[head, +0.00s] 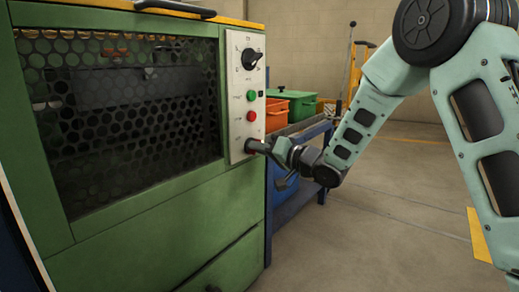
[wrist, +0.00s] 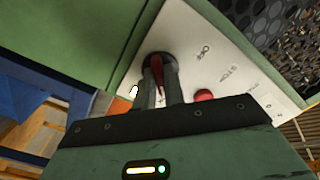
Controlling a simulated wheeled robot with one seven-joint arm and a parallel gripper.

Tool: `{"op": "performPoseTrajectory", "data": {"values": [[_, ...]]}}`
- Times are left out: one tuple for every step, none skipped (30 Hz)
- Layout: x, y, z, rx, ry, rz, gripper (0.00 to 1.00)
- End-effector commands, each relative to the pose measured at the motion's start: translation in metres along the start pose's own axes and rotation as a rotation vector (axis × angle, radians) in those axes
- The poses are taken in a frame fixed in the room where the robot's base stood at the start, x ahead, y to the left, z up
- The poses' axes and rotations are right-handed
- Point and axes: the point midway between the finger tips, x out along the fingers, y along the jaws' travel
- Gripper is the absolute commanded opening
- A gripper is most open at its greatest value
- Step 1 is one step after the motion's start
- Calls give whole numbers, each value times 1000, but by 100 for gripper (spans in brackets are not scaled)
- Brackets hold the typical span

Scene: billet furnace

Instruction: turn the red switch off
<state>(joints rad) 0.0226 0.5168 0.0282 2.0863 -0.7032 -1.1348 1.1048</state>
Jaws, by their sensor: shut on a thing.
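The red switch (wrist: 157,72) is a narrow red handle on a round black base, low on the white control panel (head: 238,140). In the wrist view it sits between the two fingers of my gripper (wrist: 162,92), which are shut on it. An OFF label is printed on the panel beside the switch. In the head view my gripper (head: 272,148) reaches the lower end of the panel from the right and mostly hides the switch there.
Above the switch on the panel are a red button (head: 251,116), a green button (head: 251,96) and a black knob (head: 251,59). The green furnace (head: 150,210) fills the left. Orange (head: 276,115) and green bins stand on a blue bench behind. Floor at right is open.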

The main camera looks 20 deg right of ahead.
Motion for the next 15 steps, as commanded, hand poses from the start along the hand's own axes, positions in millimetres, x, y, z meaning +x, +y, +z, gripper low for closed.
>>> {"op": "performPoseTrajectory", "data": {"values": [[0, 0, 0, -7, 0, 0, 0], [0, 0, 0, -14, 0, 0, 0], [0, 0, 0, -24, 0, 1, 0], [0, 0, 0, -34, 0, 1, 0], [0, 0, 0, -46, 0, 1, 0], [0, 0, 0, -64, 0, 1, 0], [-1, 0, 0, -80, 0, 1, 0], [-1, 0, 0, -97, 0, 1, 0], [-1, 0, 0, -123, 0, 1, 0], [-1, 0, 0, -145, -1, 2, 0], [-1, 0, 0, -168, -1, 2, 0], [-1, 0, 0, -200, -1, 2, 0], [-1, 0, 0, -226, -1, 2, 0], [-1, 0, 0, -252, -1, 2, 0], [-1, 1, 0, -289, -1, 3, 0]]}}
